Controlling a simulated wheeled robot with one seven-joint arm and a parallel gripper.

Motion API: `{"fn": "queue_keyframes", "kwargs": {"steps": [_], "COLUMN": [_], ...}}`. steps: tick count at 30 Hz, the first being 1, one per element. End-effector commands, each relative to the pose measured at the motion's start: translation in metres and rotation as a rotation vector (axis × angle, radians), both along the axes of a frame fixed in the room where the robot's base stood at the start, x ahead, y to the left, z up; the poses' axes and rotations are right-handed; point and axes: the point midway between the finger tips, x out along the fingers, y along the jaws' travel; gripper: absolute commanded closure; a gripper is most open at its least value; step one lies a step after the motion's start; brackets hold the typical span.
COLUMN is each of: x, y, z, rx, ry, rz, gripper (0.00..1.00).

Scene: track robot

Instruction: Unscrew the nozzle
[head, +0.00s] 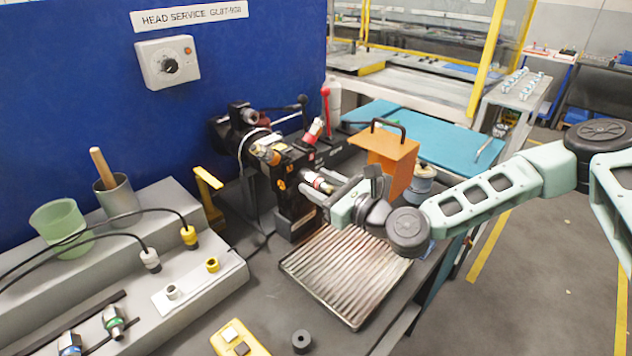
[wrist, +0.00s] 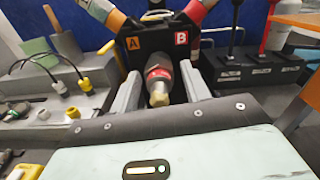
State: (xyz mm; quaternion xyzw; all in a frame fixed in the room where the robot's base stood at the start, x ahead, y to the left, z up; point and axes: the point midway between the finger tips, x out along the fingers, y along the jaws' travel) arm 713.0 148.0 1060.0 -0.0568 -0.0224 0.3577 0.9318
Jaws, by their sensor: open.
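The nozzle (wrist: 158,82), with a dark grey body, a red band and a brass-coloured tip, points out from the front of a black head block (wrist: 150,45) marked A and B. In the head view the nozzle (head: 318,181) shows partly between my fingers. My gripper (head: 321,187) is open in front of the block. In the wrist view my gripper (wrist: 160,84) has one grey finger on each side of the nozzle. Gaps show on both sides, so neither finger appears to touch it.
A ribbed metal tray (head: 345,275) lies below my gripper. An orange box with a handle (head: 388,155) stands close behind my wrist. Levers (head: 326,105) rise behind the block. A grey stepped bench (head: 190,265) with cables, a green cup (head: 60,228) and fittings is at left.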

Motion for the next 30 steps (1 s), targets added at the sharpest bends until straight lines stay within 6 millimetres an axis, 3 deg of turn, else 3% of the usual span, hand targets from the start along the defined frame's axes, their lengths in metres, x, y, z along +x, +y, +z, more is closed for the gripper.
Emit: {"fn": "queue_keyframes", "kwargs": {"steps": [5,30], "x": [0.0001,-0.0005], "y": [-0.0002,0.0005], "z": [-0.0002,-0.001], "rx": [0.093,0.092], "ry": [0.084,0.084], "rz": [-0.001,0.0], "gripper": [0.54,0.54]}}
